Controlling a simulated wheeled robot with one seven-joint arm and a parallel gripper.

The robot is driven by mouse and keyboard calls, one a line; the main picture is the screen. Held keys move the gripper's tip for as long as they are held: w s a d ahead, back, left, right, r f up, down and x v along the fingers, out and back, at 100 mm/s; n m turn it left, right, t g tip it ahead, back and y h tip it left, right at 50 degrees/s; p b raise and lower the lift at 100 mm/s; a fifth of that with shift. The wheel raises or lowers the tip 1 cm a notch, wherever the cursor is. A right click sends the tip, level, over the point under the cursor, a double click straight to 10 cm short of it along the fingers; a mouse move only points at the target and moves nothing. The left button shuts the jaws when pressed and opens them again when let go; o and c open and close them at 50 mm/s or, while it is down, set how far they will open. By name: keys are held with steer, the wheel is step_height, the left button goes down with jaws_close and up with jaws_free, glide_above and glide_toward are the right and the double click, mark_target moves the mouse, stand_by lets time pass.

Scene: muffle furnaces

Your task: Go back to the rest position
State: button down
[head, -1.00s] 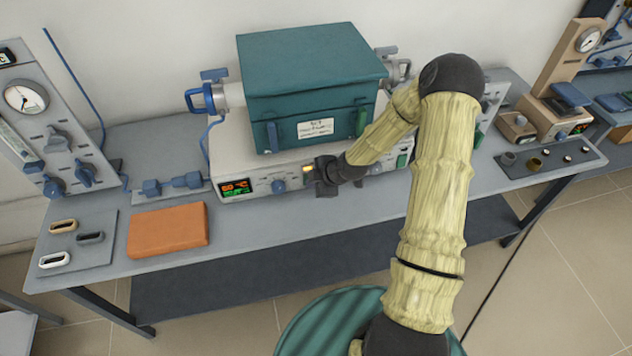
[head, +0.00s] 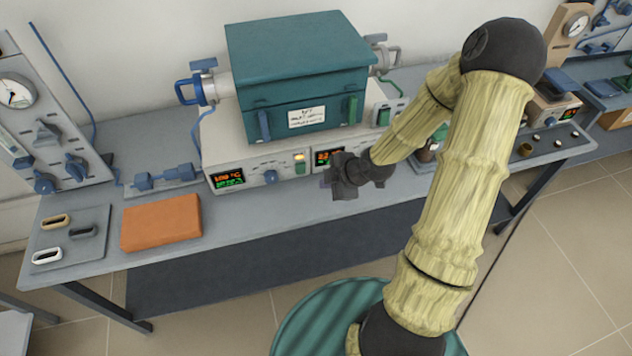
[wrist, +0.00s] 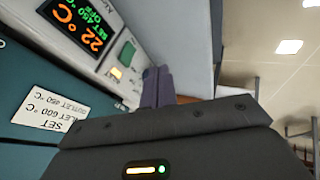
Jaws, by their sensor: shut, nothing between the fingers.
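My gripper (head: 327,182) is in front of the furnace's control panel in the head view, apart from it and holding nothing. Its fingers (wrist: 157,88) are together in the wrist view. The furnace (head: 300,85) is a teal box with a white label, standing on a white control base (head: 245,150). The left display (head: 228,178) is lit. A second display (head: 322,157) beside my gripper is lit too, and the wrist view shows it reading 22 °C with a set line and OFF (wrist: 80,28). My wrist hides part of the panel's right side.
An orange slab (head: 161,222) and a grey mat (head: 45,240) with several small handled pieces lie on the bench at left. A gauge panel (head: 40,125) stands at far left. A beige gauge stand (head: 565,40) is at back right.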

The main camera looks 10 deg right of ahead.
steer(key=shift+s+d+r, duration=0.15)
steer(key=shift+r, duration=0.1)
steer(key=shift+d, duration=0.1)
stand_by(0.3)
steer(key=s+a+r+m+g+h+p, duration=0.1)
steer(key=s+r+m+h+p, duration=0.1)
steer(key=s+r+m, duration=0.4)
steer(key=s+r+m+g+h+p, duration=0.2)
steer(key=s+r+m, duration=0.4)
steer(key=r+m, duration=0.5)
steer(key=shift+s+a+r+h, duration=0.2)
steer(key=shift+s+a+h, duration=0.1)
steer(key=shift+a, duration=0.1)
